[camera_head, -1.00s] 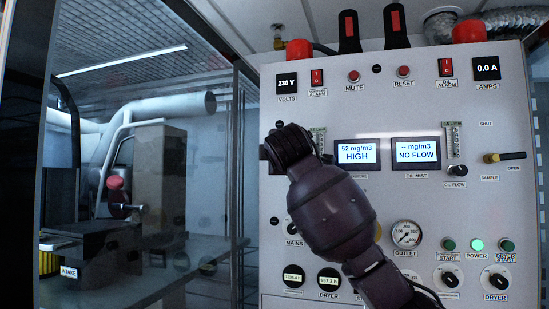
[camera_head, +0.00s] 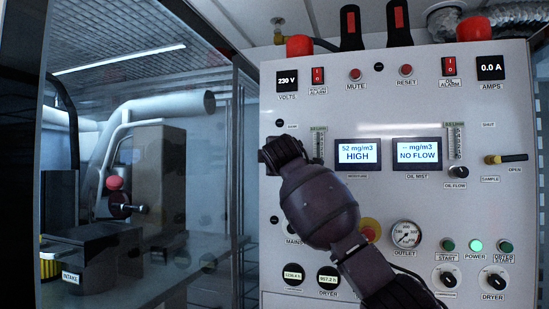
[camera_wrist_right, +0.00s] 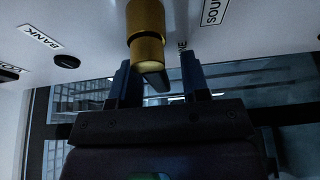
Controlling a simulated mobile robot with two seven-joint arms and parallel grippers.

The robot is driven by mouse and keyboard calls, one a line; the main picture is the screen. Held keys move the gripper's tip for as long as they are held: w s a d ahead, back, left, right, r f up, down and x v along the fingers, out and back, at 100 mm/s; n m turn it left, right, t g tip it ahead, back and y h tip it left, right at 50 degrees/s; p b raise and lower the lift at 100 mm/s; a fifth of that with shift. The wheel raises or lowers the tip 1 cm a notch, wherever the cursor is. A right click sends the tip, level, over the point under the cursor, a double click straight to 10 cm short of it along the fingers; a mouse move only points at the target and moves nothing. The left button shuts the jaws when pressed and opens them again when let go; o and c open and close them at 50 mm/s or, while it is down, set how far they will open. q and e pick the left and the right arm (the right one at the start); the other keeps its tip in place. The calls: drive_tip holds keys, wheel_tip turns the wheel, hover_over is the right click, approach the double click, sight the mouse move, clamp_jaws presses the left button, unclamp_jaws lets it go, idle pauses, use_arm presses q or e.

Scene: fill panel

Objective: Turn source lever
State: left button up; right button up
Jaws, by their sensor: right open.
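The source lever (camera_wrist_right: 146,30) shows in the right wrist view as a brass body with a dark handle pointing down toward my gripper. Part of a "SOU…" label is beside it. My right gripper (camera_wrist_right: 157,62) is open, with one finger on each side of the lever's lower end; I cannot tell whether either finger touches it. In the head view my right gripper (camera_head: 281,152) is at the panel's left edge, below the "BANK" label, and my wrist and hand hide the lever. My left gripper is not in view.
The white control panel (camera_head: 430,110) fills the right side, with displays, gauges, buttons and a sample lever (camera_head: 506,158).

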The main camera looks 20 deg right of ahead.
drive_tip(key=shift+c, duration=0.4)
clamp_jaws()
